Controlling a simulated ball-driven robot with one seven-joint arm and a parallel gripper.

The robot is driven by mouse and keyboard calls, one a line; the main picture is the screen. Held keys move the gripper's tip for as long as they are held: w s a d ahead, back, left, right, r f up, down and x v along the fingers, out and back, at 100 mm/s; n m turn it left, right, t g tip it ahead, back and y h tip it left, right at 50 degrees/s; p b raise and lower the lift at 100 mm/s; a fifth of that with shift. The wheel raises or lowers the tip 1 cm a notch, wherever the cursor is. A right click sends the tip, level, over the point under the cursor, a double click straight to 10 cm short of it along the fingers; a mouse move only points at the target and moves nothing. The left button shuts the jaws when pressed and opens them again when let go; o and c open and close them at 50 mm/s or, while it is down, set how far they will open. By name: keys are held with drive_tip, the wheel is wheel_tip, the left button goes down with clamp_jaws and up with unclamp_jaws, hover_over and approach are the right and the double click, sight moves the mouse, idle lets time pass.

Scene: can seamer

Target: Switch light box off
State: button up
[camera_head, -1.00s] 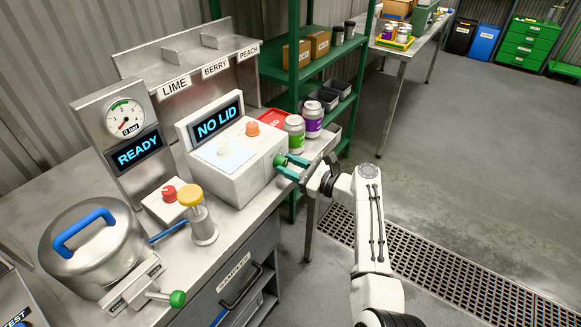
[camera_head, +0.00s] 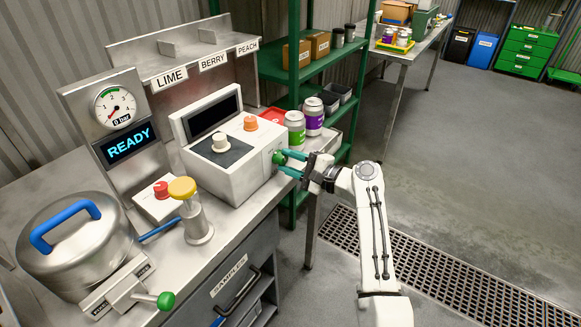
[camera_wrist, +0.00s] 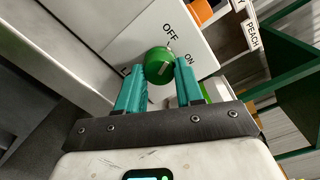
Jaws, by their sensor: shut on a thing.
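The light box (camera_head: 235,185) is a white box on the steel counter. Its raised screen (camera_head: 213,116) is dark and its top panel (camera_head: 235,151) is dark grey. A cream-white item and an orange knob stand on top. A round green knob (camera_wrist: 158,64) sits on the box's side, beside the printed words OFF and ON in the wrist view. My gripper (camera_head: 287,162) reaches in from the right, with its teal fingers on either side of the green knob. In the wrist view my gripper (camera_wrist: 158,75) is shut on that knob.
A green-labelled can (camera_head: 294,130) and a purple-labelled can (camera_head: 313,116) stand close behind my gripper. A yellow-topped post (camera_head: 196,220), a red button and a lidded pot (camera_head: 75,250) stand to the left. The floor to the right is open.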

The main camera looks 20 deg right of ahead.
drive_tip(key=shift+f+n+b, duration=0.1)
drive_tip(key=shift+n+b, duration=0.25)
drive_tip(key=shift+n, duration=0.25)
drive_tip(key=o, duration=1)
drive_tip(key=shift+o, duration=0.2)
drive_tip(key=v, duration=1)
drive_tip(key=shift+s+d, duration=0.2)
drive_tip(key=shift+s, duration=0.15)
